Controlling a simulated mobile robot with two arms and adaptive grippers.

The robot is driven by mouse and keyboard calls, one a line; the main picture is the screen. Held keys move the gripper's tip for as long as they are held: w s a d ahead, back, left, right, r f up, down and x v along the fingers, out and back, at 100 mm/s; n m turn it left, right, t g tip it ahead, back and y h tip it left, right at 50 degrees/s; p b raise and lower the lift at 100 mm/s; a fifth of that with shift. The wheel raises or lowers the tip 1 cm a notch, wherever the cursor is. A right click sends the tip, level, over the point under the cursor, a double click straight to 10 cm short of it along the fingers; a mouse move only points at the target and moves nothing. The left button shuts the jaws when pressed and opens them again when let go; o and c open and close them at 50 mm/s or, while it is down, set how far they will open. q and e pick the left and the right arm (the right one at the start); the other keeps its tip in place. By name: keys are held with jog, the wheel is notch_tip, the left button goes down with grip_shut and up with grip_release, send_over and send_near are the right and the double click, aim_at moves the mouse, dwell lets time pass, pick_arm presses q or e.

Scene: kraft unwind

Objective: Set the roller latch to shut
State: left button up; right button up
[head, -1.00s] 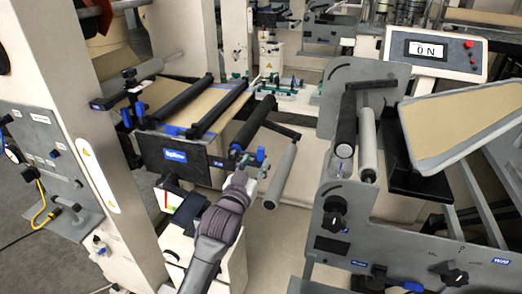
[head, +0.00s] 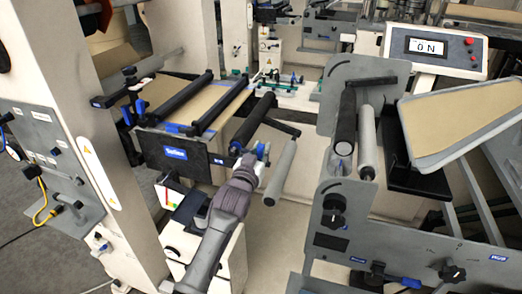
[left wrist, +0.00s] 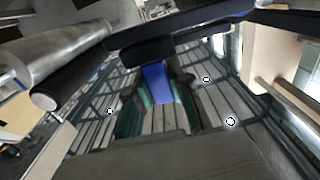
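The roller latch seems to be the small blue part (head: 262,151) at the near end of a black roller, beside the dark side plate; my gripper hides part of it. In the left wrist view a blue handle (left wrist: 156,82) stands between the dark fingers of my left gripper (left wrist: 158,95). The fingers are apart, one on each side of the handle; I cannot tell if they touch it. In the head view my left gripper (head: 252,161) reaches up to the latch from below. My right gripper is not in view.
A black roller (head: 254,119) and a grey roller (head: 280,172) lie close to my left gripper. The dark side plate (head: 178,155) is just left of it. A display (head: 429,47) reads "0 N". A grey machine frame (head: 325,225) stands to the right, across a gap.

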pick_arm(q)
grip_shut()
jog(key=a, duration=0.1)
jog(key=w+a, duration=0.1)
jog(key=a, duration=0.3)
jog(key=shift+w+p, duration=0.35)
jog(key=shift+p, duration=0.05)
jog(key=o, duration=0.6)
grip_release()
jog(key=shift+a, duration=0.1)
jog(key=shift+o, duration=1.2)
jog(key=shift+a, duration=0.2)
jog(key=shift+s+d, duration=0.1)
jog(key=shift+d, duration=0.05)
